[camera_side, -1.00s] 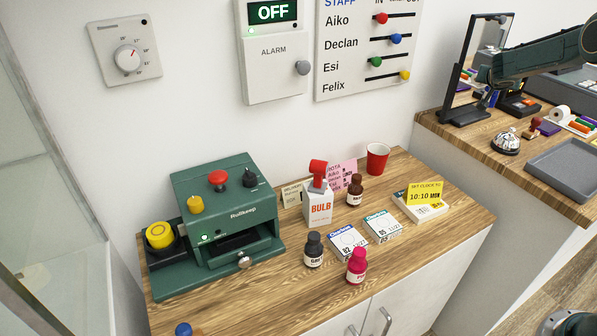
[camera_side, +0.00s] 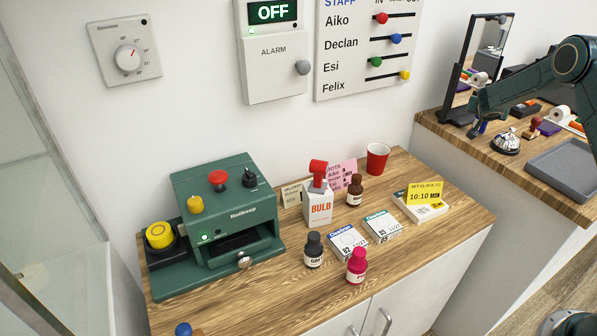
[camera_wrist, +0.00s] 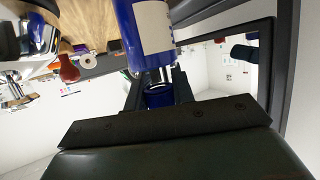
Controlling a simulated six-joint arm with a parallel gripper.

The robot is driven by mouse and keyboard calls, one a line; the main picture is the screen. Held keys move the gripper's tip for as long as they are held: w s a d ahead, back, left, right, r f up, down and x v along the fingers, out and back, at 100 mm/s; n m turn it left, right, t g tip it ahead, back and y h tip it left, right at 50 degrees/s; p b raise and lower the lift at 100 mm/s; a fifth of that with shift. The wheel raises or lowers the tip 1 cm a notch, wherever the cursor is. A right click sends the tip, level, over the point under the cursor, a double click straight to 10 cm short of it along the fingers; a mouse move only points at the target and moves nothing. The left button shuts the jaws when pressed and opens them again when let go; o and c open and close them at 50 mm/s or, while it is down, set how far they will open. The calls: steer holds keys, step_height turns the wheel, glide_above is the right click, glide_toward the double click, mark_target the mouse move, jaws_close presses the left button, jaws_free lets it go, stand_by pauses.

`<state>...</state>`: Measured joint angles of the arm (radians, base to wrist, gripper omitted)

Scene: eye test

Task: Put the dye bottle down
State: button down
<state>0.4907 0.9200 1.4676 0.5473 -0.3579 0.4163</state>
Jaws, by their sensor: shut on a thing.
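A blue dye bottle (camera_wrist: 148,30) with a pale label fills the top middle of the wrist view. My gripper (camera_wrist: 160,88) is shut on its narrow cap end. In the side view my gripper (camera_side: 478,124) is low over the right-hand counter (camera_side: 455,133), beside the mirror's foot, and only a small blue patch of the bottle (camera_side: 483,127) shows. I cannot tell whether the bottle touches the counter. A dark grey bottle (camera_side: 314,252), a pink bottle (camera_side: 356,268) and a brown bottle (camera_side: 355,192) stand upright on the left counter (camera_side: 420,245).
A mirror (camera_side: 474,70) stands just left of my gripper. A desk bell (camera_side: 506,144) and a grey tray (camera_side: 562,168) are to its right. The left counter holds a green machine (camera_side: 225,215), boxes (camera_side: 347,242) and a red cup (camera_side: 377,158). Its right front is clear.

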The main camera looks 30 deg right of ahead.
steer(key=shift+f, duration=0.25)
steer(key=c, duration=1.2)
jaws_free()
steer(key=shift+f, duration=0.15)
steer(key=shift+a, duration=0.1)
steer(key=shift+v, duration=0.95)
steer(key=v, duration=1)
